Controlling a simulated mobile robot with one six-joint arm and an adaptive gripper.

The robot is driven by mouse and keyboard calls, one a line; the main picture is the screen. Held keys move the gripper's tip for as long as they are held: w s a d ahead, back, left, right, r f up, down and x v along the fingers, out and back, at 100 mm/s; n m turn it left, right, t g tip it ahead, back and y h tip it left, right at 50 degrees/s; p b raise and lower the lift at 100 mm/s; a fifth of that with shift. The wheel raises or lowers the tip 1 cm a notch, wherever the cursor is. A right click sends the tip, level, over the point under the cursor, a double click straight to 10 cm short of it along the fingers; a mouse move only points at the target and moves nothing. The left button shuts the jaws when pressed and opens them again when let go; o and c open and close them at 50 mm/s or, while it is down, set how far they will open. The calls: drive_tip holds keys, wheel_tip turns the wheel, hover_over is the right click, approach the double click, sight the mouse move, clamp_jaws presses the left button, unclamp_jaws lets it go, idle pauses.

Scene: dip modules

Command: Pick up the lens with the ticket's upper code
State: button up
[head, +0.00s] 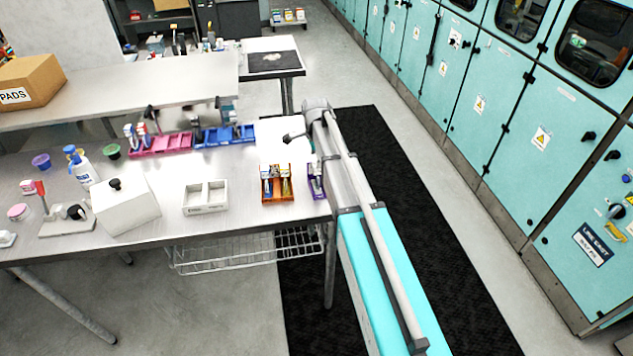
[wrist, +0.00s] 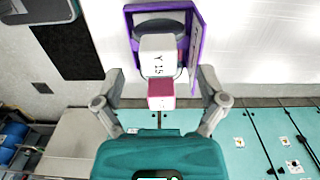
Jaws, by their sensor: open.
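In the wrist view my gripper (wrist: 160,76) is open, with one finger on each side of a white block (wrist: 158,48). The block has dark characters that look like "Y 15" and a magenta part (wrist: 161,92) at its near end. It sits at a purple holder (wrist: 131,24). I cannot tell whether the fingers touch it. In the head view the purple holder (head: 316,182) stands at the table's right edge, beside an orange tray (head: 277,198) with upright pieces. My gripper is not clear there. I cannot make out a ticket with readable codes.
A pink tray (head: 175,144) and a blue tray (head: 222,136) stand behind, with pieces in them. An empty white two-part tray (head: 205,198) and a white box (head: 124,205) are to the left. Teal cabinets (head: 500,110) line the right side.

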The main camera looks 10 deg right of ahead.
sight(317, 176)
drive_tip(key=shift+s+d+f+b, duration=0.1)
drive_tip(key=shift+d+f+b, duration=0.05)
drive_tip(key=shift+f+b, duration=2.05)
drive_tip(key=shift+c, duration=0.2)
clamp_jaws()
